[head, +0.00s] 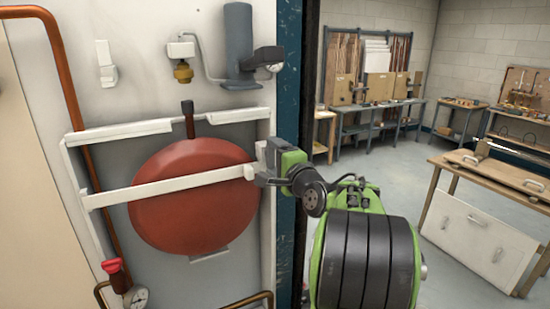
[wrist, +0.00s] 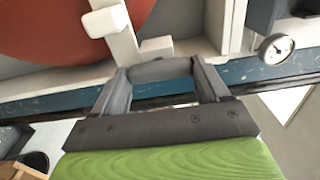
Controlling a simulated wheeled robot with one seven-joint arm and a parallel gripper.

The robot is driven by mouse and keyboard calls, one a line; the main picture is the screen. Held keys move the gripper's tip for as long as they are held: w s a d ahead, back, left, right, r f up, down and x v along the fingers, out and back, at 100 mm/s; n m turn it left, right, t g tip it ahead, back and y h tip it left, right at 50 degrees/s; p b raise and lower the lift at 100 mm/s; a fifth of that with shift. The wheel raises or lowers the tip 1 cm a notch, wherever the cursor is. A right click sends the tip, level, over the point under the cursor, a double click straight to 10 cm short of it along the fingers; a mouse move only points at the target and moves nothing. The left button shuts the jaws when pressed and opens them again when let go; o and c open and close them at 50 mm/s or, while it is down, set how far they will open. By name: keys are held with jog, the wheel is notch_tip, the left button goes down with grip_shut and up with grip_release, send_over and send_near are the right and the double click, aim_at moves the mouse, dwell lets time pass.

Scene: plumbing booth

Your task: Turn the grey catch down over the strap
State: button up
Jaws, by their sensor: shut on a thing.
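The white strap (head: 140,188) runs across the front of a round red tank (head: 190,222) and ends at the right side of its frame. It also shows in the wrist view (wrist: 106,20), with a pale end piece (wrist: 155,46) beside it. My gripper (head: 263,168) is at the strap's right end in the head view and hides most of the catch there. In the wrist view, my gripper's fingers (wrist: 161,67) are closed on the rounded grey catch (wrist: 160,72). The catch lies close to the strap's end; I cannot tell whether they touch.
A white frame (head: 80,215) surrounds the tank. A grey cylinder (head: 238,40) is mounted above. A dark blue post (head: 287,110) stands right of the panel. Open floor and benches lie beyond.

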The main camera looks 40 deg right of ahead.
jog(key=o, duration=1.1)
jog(key=shift+c, duration=0.2)
jog(key=shift+s, duration=0.15)
jog(key=b+v, duration=0.3)
jog(key=v, duration=1.2)
jog(key=shift+s, duration=0.25)
jog(key=shift+a, duration=0.15)
